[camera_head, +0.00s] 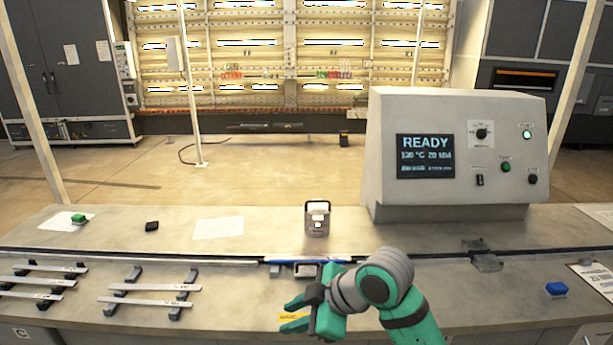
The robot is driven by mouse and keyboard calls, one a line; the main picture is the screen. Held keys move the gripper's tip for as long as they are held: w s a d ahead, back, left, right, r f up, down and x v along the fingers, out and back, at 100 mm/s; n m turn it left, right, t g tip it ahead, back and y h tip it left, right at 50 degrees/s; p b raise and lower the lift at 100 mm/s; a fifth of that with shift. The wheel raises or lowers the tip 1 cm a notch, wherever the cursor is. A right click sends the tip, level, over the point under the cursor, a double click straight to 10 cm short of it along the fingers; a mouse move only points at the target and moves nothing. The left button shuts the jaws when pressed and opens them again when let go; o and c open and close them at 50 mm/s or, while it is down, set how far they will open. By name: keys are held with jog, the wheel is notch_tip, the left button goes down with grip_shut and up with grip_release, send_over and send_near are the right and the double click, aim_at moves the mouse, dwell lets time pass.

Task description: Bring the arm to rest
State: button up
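My gripper (296,313) is at the lower middle of the head view, at the end of my green and grey arm. The bench's raised back part holds a control box (440,120) whose screen (425,157) reads READY. A small padlock-shaped metal item (317,222) stands upright on the bench behind my gripper, apart from it.
Metal racks (150,300) lie on the bench at left. A green button (78,218), a black item (152,226) and a paper sheet (218,228) lie farther back. A blue item (556,289) and a clipboard (597,280) are at right.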

jog(key=w+a+f+m+t+y, duration=0.2)
jog(key=a+m+t, duration=0.3)
jog(key=m, duration=0.1)
jog(key=w+a+f+m+t+y, duration=0.2)
jog(key=a+f+m+t, duration=0.1)
jog(key=a+m+t, duration=0.25)
jog(key=s+d+f+m+t+h, duration=0.1)
jog(key=s+d+f+m+h, duration=0.1)
jog(key=s+f+m+h, duration=0.4)
jog(key=s+d+f+m+t+h, duration=0.1)
jog(key=s+d+f+m+h, duration=0.2)
jog(key=s+f, duration=0.55)
jog(key=s+d+f+n+h, duration=0.1)
jog(key=s+d, duration=0.3)
jog(key=s, duration=0.8)
jog(key=s+d+f+n+h, duration=0.1)
jog(key=s+d, duration=0.3)
jog(key=s, duration=0.9)
jog(key=shift+s+n+g, duration=0.2)
jog(key=shift+n+g, duration=0.25)
jog(key=shift+n, duration=0.1)
